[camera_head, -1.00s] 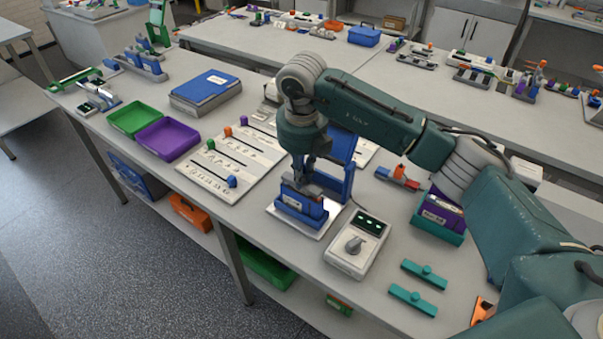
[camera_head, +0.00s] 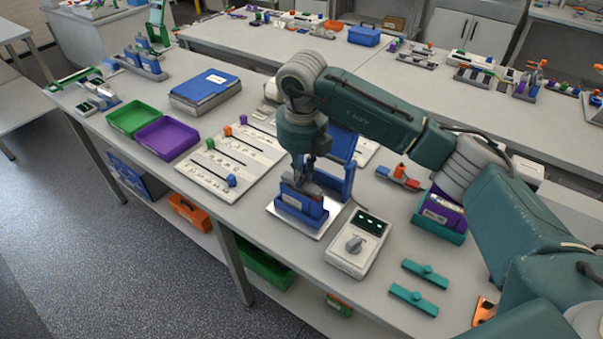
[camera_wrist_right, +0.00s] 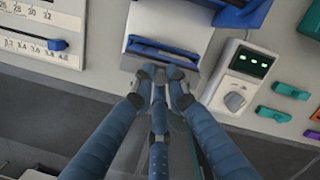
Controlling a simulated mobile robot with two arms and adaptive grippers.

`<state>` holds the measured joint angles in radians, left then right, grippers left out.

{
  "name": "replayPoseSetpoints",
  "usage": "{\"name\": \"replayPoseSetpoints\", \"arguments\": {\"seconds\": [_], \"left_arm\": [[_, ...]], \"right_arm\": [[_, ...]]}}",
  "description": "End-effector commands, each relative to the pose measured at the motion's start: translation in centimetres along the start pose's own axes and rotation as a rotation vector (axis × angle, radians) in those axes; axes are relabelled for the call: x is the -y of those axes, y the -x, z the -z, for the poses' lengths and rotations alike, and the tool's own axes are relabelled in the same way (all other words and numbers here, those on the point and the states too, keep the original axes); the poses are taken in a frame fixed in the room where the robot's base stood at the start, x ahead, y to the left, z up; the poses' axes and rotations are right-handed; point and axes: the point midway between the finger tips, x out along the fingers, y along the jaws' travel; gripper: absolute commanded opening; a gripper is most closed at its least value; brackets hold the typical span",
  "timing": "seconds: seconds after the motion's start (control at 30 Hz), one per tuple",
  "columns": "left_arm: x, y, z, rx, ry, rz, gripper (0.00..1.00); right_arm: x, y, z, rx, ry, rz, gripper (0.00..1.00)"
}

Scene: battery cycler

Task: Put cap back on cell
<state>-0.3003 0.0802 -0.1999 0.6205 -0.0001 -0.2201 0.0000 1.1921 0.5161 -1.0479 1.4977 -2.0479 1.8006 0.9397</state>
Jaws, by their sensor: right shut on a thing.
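A blue cell (camera_head: 302,206) stands in the blue holder on a bright metal plate (camera_head: 280,216). My right gripper (camera_head: 303,180) points down over it, its fingers shut at the cell's top. In the right wrist view the fingertips (camera_wrist_right: 160,72) meet at the near edge of a blue bar-shaped piece (camera_wrist_right: 165,52), which looks like the cap. The fingers hide part of it, so I cannot tell whether it is fully seated. My left gripper is not in view.
A control box (camera_head: 358,243) with a knob stands right of the plate, and a blue upright (camera_head: 347,180) stands behind. Teal bars (camera_head: 425,274) and a purple cell (camera_head: 442,212) in a teal holder lie farther right. A slider board (camera_head: 232,160) is at left.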

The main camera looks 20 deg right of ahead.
Motion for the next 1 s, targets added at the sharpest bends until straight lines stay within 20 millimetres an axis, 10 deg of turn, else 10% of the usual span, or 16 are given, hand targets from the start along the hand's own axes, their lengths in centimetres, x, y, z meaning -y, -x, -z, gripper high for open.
{"name": "replayPoseSetpoints", "arguments": {"seconds": [1.0], "left_arm": [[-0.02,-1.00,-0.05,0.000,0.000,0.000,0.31]], "right_arm": [[-0.01,-0.86,0.14,0.000,0.000,0.000,0.00]]}}
